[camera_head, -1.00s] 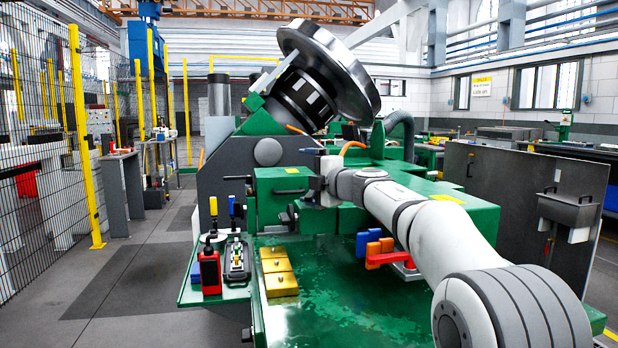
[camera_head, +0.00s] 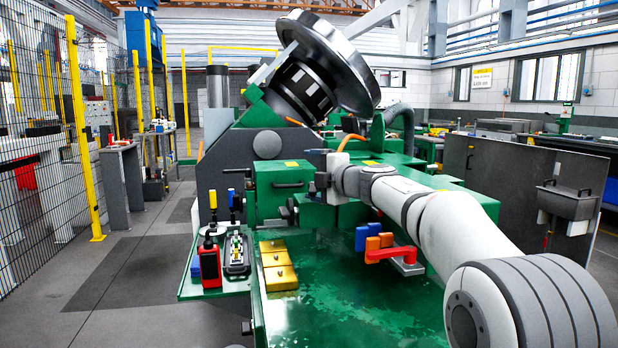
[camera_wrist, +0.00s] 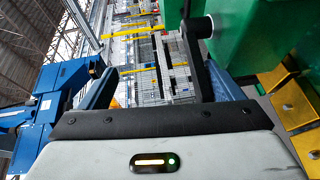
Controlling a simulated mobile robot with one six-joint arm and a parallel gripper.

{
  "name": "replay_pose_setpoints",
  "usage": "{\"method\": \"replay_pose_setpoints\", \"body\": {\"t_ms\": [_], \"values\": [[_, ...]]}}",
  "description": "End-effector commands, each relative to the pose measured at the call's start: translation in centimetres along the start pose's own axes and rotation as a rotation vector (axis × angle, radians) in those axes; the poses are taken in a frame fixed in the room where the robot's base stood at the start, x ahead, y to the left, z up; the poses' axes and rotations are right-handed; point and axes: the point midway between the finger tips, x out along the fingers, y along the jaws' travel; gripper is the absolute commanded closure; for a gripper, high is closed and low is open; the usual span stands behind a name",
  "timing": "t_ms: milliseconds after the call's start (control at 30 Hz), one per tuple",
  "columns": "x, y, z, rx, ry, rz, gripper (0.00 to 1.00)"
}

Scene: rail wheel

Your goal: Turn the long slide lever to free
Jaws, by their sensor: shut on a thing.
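A black lever (camera_wrist: 197,62) shows in the wrist view, on a round shaft at the side of a green housing (camera_wrist: 255,30). Its lower end runs down between my gripper's fingers, close to the right one. My gripper (camera_head: 318,165) is shut on this lever. In the head view it is beside the right side of the green box (camera_head: 283,190), at the end of my outstretched arm. The lever is hard to make out in the head view; my wrist and gripper cover that spot. I cannot read the lever's setting.
A large tilted metal wheel (camera_head: 335,62) is above the machine. A red handle (camera_head: 388,254) with orange and blue blocks stands on the green bed (camera_head: 340,310). Gold blocks (camera_head: 278,265) and a red device (camera_head: 209,262) are at left. The left floor is open.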

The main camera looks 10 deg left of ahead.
Motion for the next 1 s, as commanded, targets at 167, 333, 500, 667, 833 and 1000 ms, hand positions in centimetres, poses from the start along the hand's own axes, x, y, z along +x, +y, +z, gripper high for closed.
{"method": "replay_pose_setpoints", "body": {"t_ms": [167, 333, 500, 667, 833, 1000], "values": [[-1.8, 1.4, -0.5, -0.005, 0.006, 0.023, 0.35], [-3.0, 1.3, -0.6, -0.006, 0.008, 0.023, 0.35], [-4.2, 1.2, -0.6, -0.007, 0.007, 0.023, 0.36], [-5.3, 1.2, -0.7, -0.007, 0.008, 0.023, 0.38], [-6.5, 1.1, -0.7, -0.007, 0.007, 0.023, 0.42], [-7.0, 1.0, -0.6, -0.006, 0.006, 0.023, 0.79]]}}
